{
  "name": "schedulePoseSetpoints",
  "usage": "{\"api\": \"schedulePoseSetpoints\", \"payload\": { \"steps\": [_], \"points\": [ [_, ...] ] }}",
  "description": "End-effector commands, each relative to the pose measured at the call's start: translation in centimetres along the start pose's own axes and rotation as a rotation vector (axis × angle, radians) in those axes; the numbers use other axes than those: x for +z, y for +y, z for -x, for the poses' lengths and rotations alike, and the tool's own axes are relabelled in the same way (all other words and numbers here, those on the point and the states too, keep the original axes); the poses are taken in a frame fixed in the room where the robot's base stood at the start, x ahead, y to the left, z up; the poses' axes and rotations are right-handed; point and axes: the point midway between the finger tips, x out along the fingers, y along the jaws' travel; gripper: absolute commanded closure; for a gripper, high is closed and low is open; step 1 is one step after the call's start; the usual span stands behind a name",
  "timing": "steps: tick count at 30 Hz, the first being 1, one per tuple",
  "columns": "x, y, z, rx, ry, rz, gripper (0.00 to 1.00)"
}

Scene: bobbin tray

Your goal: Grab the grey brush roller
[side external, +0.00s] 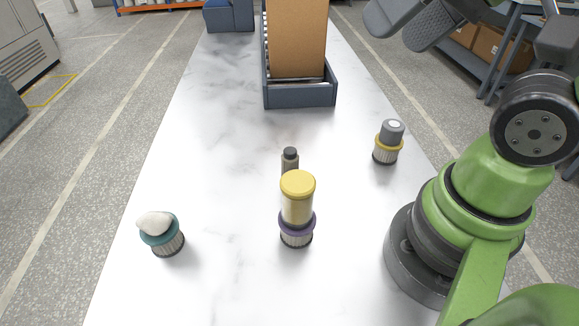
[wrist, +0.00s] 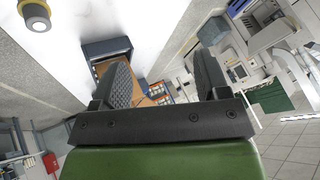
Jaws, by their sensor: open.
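The grey brush roller (side external: 388,142) stands upright on the right side of the white marbled table. It has a grey cap with a pale top, a yellow collar and a bristled base. What looks like the same roller (wrist: 37,14) shows at the top left corner of the wrist view, cut by the edge. My gripper (side external: 408,24) is high at the top right of the side view, well above and apart from the roller, and partly out of frame. In the wrist view its two dark ridged fingers (wrist: 160,68) are spread, with nothing between them.
A yellow-topped roller with a purple collar (side external: 297,208) stands mid-table, partly hiding a small dark-capped item (side external: 290,158). A teal-collared roller with a whitish lump on top (side external: 161,232) stands front left. A dark tray (side external: 300,98) holding a brown panel (side external: 298,40) is at the back.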

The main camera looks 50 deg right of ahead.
Motion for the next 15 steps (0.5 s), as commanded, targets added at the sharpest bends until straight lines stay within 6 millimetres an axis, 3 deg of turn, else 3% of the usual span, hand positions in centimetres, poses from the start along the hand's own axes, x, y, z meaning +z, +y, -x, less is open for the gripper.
{"api": "schedulePoseSetpoints", "payload": {
  "steps": [10,15],
  "points": [
    [-0.2,0.0,-0.2,0.006,-0.010,0.010,0.36],
    [-1.9,-0.2,-2.0,0.054,-0.088,0.091,0.36]
  ]
}}
